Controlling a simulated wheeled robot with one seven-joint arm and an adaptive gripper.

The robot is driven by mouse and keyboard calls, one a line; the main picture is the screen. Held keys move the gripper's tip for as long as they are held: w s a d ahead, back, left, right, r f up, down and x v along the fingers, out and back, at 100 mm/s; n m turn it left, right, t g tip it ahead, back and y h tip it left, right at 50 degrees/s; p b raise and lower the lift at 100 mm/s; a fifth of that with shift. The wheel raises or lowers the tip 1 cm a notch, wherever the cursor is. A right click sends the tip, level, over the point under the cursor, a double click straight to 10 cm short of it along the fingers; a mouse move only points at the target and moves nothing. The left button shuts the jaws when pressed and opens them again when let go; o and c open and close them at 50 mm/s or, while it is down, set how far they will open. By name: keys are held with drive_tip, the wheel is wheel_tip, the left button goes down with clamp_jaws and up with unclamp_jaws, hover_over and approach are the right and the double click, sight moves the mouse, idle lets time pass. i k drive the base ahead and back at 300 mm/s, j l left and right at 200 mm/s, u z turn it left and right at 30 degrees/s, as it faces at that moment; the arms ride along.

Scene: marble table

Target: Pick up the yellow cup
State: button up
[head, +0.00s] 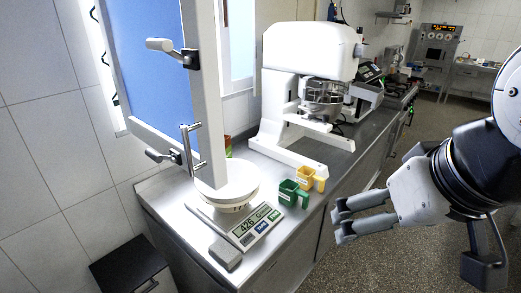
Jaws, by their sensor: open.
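The yellow cup (305,177) stands on a metal counter, just in front of a white mixer's base. A green cup (287,194) stands close beside it, to the left and nearer to me. The yellow cup's handle points right. My gripper (338,219) is at the right, in front of the counter edge, with its fingers pointing left. It is open and empty, apart from both cups. It appears to the right of and lower in the picture than the yellow cup.
A digital scale (247,229) with a white round plate (228,186) stands left of the cups. A grey block (225,254) lies near the counter's front. The large white mixer (304,88) stands behind the cups. A blue panel in a frame (150,70) rises at left.

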sight(305, 176)
drive_tip(key=z, duration=0.7)
drive_tip(key=i+j+z, duration=0.15)
drive_tip(key=z, duration=0.2)
drive_tip(key=i+j+z, duration=0.2)
drive_tip(key=z, duration=0.15)
drive_tip(key=i+j+z, duration=0.1)
drive_tip(key=j+z, duration=0.2)
